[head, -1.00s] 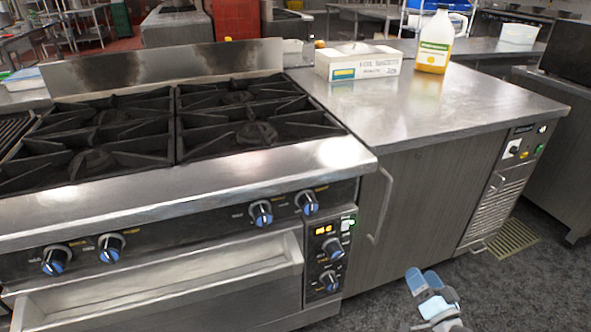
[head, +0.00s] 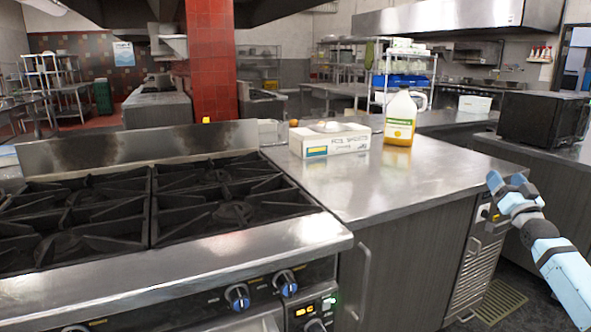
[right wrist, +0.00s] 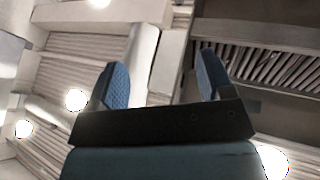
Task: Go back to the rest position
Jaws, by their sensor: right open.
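My right gripper (head: 505,187) is raised at the right of the head view, in front of the steel counter's right end. In the right wrist view its two blue fingers (right wrist: 161,85) stand apart with nothing between them. That view faces the ceiling, with bright lamps and a vent grille. My left gripper is not in the head view.
A gas stove (head: 190,255) with black grates stands at the left. A steel counter (head: 400,190) joins it on the right. A white box (head: 325,145) and a jug of yellow liquid (head: 400,120) stand on the counter. A black oven (head: 545,117) is farther right.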

